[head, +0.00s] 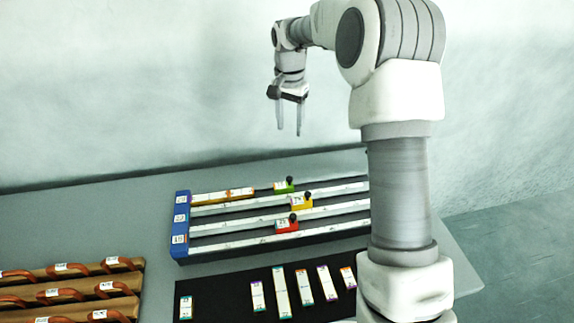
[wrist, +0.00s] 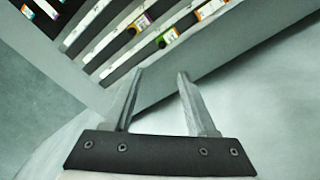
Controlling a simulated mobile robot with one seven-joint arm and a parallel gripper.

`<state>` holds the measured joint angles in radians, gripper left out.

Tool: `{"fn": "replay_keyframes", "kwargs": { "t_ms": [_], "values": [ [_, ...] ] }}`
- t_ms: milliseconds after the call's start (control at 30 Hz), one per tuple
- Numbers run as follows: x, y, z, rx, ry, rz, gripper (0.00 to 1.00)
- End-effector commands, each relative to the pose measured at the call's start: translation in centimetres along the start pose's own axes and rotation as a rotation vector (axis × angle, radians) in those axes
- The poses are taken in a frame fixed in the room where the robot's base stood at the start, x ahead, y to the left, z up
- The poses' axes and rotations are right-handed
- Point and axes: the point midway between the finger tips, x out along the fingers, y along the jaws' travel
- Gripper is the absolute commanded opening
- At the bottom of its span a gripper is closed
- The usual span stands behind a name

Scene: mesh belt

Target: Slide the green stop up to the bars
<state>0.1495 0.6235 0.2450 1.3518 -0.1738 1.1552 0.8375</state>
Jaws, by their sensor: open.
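The green stop (head: 284,187), with a dark knob and pale label, sits in the back lane of the rail rack. The bars (head: 215,196), yellow-orange with pale labels, lie in that lane against the blue end block (head: 180,222). A short gap separates them from the stop on their right. My gripper (head: 289,132) is open and empty, pointing down, and appears above the rack's back side near the stop. In the wrist view, the green stop (wrist: 169,35) lies beyond the open fingertips (wrist: 160,72), apart from them.
A yellow stop (head: 301,203) and a red stop (head: 287,226) sit in the nearer lanes. Several loose labelled bars (head: 281,293) lie on a black mat (head: 220,300) in front. A wooden rack with brown handles (head: 65,292) stands at left. My arm hides the rack's right end.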

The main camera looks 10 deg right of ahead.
Motion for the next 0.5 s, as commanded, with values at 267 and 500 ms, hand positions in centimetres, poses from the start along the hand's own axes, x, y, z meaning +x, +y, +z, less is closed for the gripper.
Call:
{"fn": "replay_keyframes", "kwargs": {
  "t_ms": [267, 500],
  "values": [
    [2.9, -0.8, -1.4, 0.066, -0.034, 0.012, 0.57],
    [6.2, -0.8, -1.2, 0.066, -0.039, 0.013, 0.57]
  ]
}}
